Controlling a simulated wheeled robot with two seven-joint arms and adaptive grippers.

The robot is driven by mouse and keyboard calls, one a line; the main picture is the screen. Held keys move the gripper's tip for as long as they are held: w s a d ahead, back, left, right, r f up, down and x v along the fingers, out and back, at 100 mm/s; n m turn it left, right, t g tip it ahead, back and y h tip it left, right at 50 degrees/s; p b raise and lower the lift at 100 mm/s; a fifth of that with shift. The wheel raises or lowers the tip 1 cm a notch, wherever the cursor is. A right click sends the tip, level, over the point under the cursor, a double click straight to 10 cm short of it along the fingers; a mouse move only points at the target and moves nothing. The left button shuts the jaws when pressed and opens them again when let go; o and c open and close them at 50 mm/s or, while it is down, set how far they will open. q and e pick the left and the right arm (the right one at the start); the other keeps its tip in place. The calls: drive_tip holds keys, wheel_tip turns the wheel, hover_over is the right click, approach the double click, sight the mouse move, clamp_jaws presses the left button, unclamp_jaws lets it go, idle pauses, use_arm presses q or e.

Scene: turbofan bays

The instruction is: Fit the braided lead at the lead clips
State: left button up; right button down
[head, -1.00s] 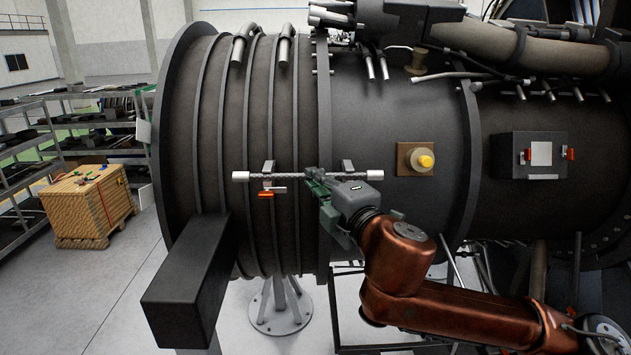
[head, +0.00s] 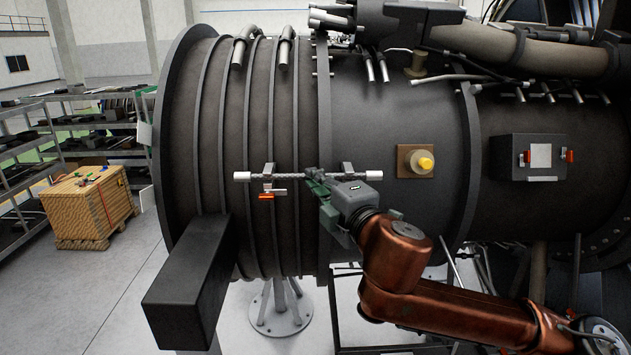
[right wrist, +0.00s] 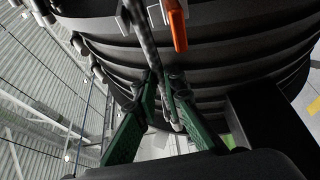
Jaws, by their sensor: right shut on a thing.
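The braided lead (head: 295,177) is a grey woven cable with pale end sleeves, lying level across the front of the dark engine casing. My right gripper (head: 314,181) is shut on it near its middle. In the right wrist view the green fingers (right wrist: 163,98) lie either side of the lead (right wrist: 148,50). The left lead clip (head: 268,172) has an orange-red lever, and the lead crosses it. The right lead clip (head: 347,168) shows behind the lead beside my gripper. Whether the lead is seated in either clip I cannot tell. My left gripper is out of view.
A yellow-capped fitting (head: 425,163) and a dark box with red latches (head: 528,148) are on the casing to the right. A dark rectangular beam (head: 185,295) juts forward at lower left. A wooden crate (head: 92,215) and shelves stand farther left.

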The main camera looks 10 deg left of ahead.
drive_tip(key=c, duration=1.9)
unclamp_jaws()
drive_tip(key=shift+w, duration=0.1)
drive_tip(key=shift+c, duration=0.2)
drive_tip(key=v, duration=1.2)
